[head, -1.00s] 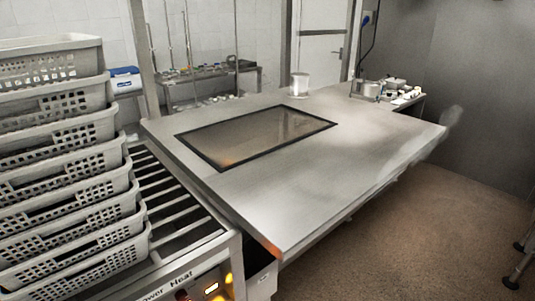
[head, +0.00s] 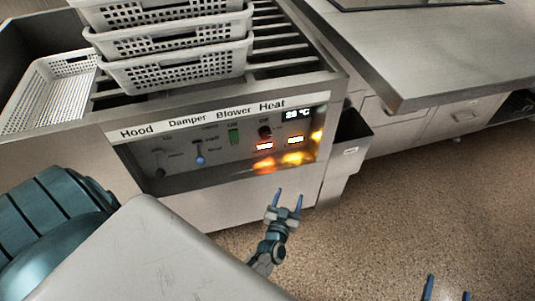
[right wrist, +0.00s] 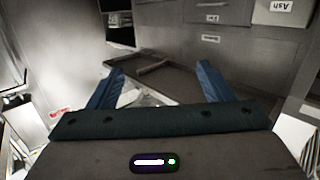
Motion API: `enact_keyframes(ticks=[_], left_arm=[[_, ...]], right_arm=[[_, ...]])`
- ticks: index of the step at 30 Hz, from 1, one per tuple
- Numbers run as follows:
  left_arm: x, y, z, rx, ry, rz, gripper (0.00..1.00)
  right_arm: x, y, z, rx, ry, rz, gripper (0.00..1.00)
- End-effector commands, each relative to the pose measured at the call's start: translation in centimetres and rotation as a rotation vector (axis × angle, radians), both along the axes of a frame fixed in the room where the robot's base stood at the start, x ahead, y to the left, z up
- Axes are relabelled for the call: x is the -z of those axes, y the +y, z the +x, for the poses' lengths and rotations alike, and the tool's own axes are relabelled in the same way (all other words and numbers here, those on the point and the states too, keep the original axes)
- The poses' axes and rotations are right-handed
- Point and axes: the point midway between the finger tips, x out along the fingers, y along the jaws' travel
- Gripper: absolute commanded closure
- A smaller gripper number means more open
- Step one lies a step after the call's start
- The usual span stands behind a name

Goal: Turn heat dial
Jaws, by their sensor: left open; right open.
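The heat dial (head: 264,132) is a small dark knob under the word Heat on the control panel (head: 130,152) in the head view. A display reading about 29 °C (head: 297,114) sits to its right. My left gripper (head: 287,194) is open and empty, below the panel and a little right of the dial, apart from it. My right gripper (head: 447,281) is open at the bottom right edge of the head view, far from the panel. Its two blue fingers also show apart and empty in the right wrist view (right wrist: 160,72).
Lit orange indicators (head: 292,158) glow below the dial. Stacked perforated baskets (head: 180,70) stand above the panel. A grey bin (head: 350,140) is at its right. Open floor lies in front.

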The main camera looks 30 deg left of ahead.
Motion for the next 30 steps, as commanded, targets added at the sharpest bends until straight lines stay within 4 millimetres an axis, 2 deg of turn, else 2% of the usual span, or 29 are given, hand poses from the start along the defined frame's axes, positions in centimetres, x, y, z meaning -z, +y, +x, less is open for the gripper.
enact_keyframes(ticks=[1, 3, 6, 9, 12, 15, 19, 30], left_arm=[[-0.8, 0.4, 1.1, -0.062, -0.091, 0.004, 0.42], [-3.5, 1.3, 1.8, -0.161, -0.205, 0.013, 0.42], [-6.7, 2.8, 1.9, -0.305, -0.331, 0.016, 0.42], [-8.8, 4.0, 1.3, -0.427, -0.412, 0.01, 0.42], [-10.2, 4.8, 0.7, -0.511, -0.456, 0.003, 0.42], [-10.9, 5.2, 0.3, -0.551, -0.474, 0.0, 0.42], [-11.6, 6.0, 0.8, -0.562, -0.48, 0.001, 0.42], [-14.1, 10.8, 4.7, -0.558, -0.481, 0.002, 0.42]], right_arm=[[-2.2, 0.4, 0.2, -0.008, -0.107, 0.007, 0.26], [-7.0, 0.9, -0.2, -0.019, -0.252, 0.017, 0.26], [-13.2, 1.5, -1.8, -0.032, -0.436, 0.031, 0.26], [-18.1, 1.9, -3.8, -0.043, -0.58, 0.042, 0.26], [-21.2, 2.1, -5.5, -0.05, -0.673, 0.049, 0.26], [-22.8, 2.2, -6.4, -0.053, -0.718, 0.053, 0.26], [-23.5, 2.3, -6.7, -0.054, -0.734, 0.053, 0.26], [-24.2, 2.3, -6.9, -0.057, -0.783, 0.048, 0.26]])
